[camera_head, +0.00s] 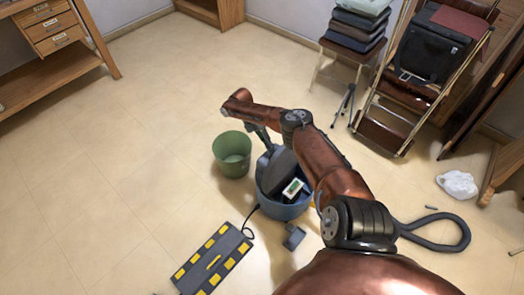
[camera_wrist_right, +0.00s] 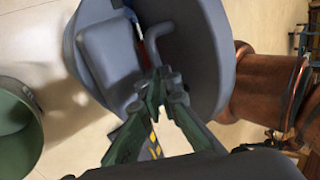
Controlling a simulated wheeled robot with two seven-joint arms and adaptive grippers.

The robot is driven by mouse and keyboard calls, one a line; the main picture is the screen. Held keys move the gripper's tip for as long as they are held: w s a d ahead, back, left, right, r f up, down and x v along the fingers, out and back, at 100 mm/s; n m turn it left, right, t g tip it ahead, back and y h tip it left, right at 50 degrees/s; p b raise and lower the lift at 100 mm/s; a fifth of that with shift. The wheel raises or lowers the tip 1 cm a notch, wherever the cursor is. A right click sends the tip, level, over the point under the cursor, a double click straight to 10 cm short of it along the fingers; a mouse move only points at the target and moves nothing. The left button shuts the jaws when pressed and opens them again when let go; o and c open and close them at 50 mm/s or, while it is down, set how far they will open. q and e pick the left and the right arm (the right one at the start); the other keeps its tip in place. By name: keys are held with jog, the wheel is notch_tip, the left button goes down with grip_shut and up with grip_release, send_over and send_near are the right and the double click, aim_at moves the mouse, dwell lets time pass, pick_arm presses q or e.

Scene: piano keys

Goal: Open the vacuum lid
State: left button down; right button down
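The vacuum (camera_head: 285,211) is a round blue tub on the floor near the middle of the head view. Its dark grey lid (camera_head: 284,172) stands tilted up over the tub, and a small white and green panel shows beside it. My right gripper (camera_head: 262,137) is at the lid's upper edge, partly hidden by my arm. In the right wrist view, the grey lid (camera_wrist_right: 207,65) carries a bent grey handle (camera_wrist_right: 166,34). The fingers of my right gripper (camera_wrist_right: 164,80) are close together on the handle's end. My left gripper is in neither view.
A green bin (camera_head: 233,162) stands just left of the vacuum. A dark platform with yellow stripes (camera_head: 215,262) and a small grey part (camera_head: 294,237) lie in front. The left floor is clear.

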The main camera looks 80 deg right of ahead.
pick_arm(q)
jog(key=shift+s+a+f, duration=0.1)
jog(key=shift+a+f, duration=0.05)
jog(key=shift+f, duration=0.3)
pick_arm(e)
jog(key=shift+s+a+f, duration=0.1)
jog(key=shift+s+f, duration=0.1)
jog(key=shift+f, duration=0.3)
jog(key=shift+s+a+f, duration=0.1)
jog(key=shift+s+f, duration=0.1)
jog(key=shift+f, duration=0.3)
jog(key=c, duration=2.6)
grip_release()
jog(key=o, duration=0.5)
jog(key=shift+d+f, duration=0.3)
jog(key=shift+f, duration=0.25)
jog(key=shift+o, duration=0.4)
jog(key=shift+w+r, duration=0.1)
jog(key=shift+r, duration=0.05)
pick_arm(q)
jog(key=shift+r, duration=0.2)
pick_arm(e)
jog(key=shift+w+r, duration=0.2)
jog(key=shift+r, duration=0.05)
